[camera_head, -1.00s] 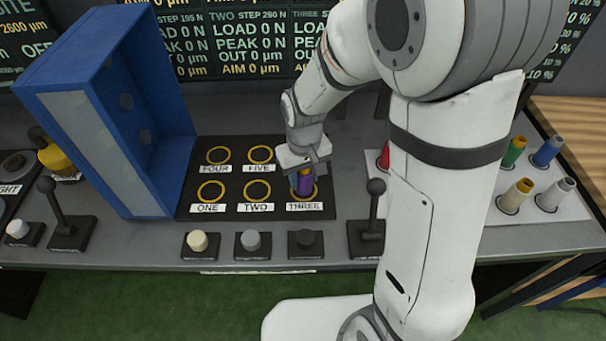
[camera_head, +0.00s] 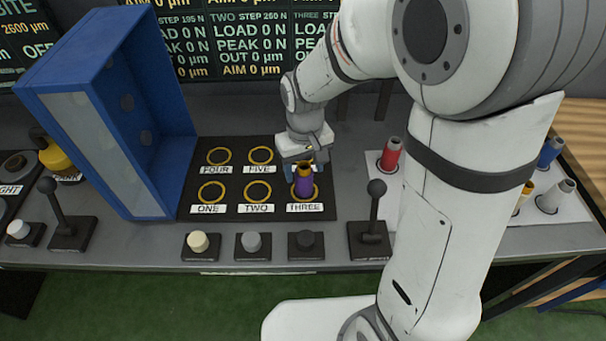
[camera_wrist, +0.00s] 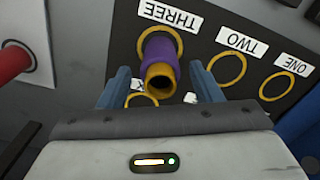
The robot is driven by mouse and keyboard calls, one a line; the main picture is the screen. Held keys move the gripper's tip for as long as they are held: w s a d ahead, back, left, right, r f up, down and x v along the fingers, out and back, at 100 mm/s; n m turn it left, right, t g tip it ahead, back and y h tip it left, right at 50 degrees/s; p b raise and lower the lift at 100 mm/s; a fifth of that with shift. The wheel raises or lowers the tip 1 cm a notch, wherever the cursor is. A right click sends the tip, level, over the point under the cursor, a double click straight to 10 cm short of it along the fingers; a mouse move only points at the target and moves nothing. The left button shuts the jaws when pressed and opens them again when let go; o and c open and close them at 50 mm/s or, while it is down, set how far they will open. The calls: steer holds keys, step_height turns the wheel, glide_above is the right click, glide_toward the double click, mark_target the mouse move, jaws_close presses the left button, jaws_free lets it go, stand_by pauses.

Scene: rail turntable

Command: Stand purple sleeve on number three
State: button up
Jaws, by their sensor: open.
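The purple sleeve (camera_head: 303,184) with its tan-gold top stands upright on the ring marked THREE (camera_head: 316,191) on the black board. In the wrist view the purple sleeve (camera_wrist: 158,60) rises from the yellow ring beside the THREE label (camera_wrist: 170,14). My gripper (camera_head: 304,166) is open, just behind and above the sleeve. In the wrist view its blue fingers (camera_wrist: 163,85) are spread apart, with the sleeve's top between or just beyond them and a gap on both sides. I see no contact.
Rings ONE (camera_head: 211,191), TWO (camera_head: 257,191), FOUR (camera_head: 219,156) and FIVE (camera_head: 260,155) are empty. A blue box frame (camera_head: 160,120) stands left of the board. A black lever (camera_head: 375,215) stands at right. A red sleeve (camera_head: 391,152) and others stand on a white plate.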

step_height(320, 180, up, 8)
steer(key=shift+r, duration=0.2)
steer(key=s+d+r+m+t, duration=0.2)
steer(key=s+d+m, duration=0.2)
steer(key=s+d, duration=0.8)
steer(key=shift+s+r+t, duration=0.15)
steer(key=shift+r+t, duration=0.1)
steer(key=shift+t, duration=0.15)
steer(key=shift+c, duration=0.5)
